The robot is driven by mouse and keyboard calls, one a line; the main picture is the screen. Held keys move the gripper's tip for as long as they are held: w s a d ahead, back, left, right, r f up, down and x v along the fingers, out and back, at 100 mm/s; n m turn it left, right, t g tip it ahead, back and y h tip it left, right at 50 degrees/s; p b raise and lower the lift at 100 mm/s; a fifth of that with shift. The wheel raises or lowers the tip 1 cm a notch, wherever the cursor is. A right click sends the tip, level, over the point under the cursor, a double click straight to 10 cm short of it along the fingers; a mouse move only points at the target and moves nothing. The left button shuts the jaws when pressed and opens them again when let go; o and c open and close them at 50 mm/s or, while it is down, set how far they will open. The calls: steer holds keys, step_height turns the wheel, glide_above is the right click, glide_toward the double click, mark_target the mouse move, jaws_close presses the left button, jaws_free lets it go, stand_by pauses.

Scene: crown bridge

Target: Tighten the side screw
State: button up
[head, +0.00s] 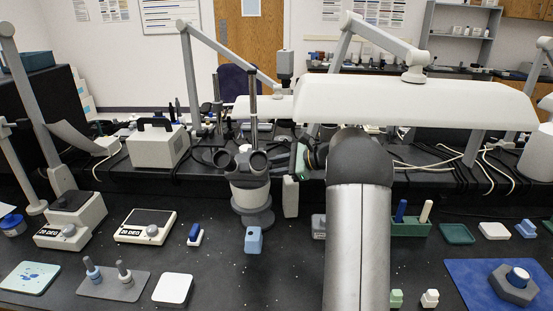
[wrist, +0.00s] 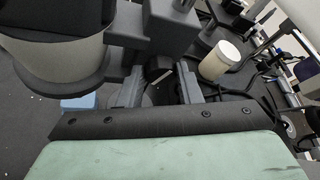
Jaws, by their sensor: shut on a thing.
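A microscope-like device (head: 250,185) with two dark eyepieces, a pale body and a grey round base stands upright in the middle of the bench in the head view. In the wrist view its pale body (wrist: 55,50) fills the upper left, and a grey block (wrist: 172,28) sits beside it. A dark knob (wrist: 159,68), which looks like the side screw, sticks out below that block. My gripper (wrist: 160,88) is shut on this knob, one grey finger on each side. In the head view my arm hides the gripper's far side. The knob is not discernible there.
A blue block (head: 254,240) stands in front of the device. A pale cylinder (wrist: 221,60) and cables lie to the right in the wrist view. A white lamp hood (head: 415,100) hangs above my arm. A grey box (head: 159,145) stands at the back left.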

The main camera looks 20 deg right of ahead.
steer(key=o, duration=1)
steer(key=shift+c, duration=0.2)
steer(key=v, duration=0.7)
steer(key=shift+s+d+b, duration=0.2)
steer(key=shift+b, duration=0.15)
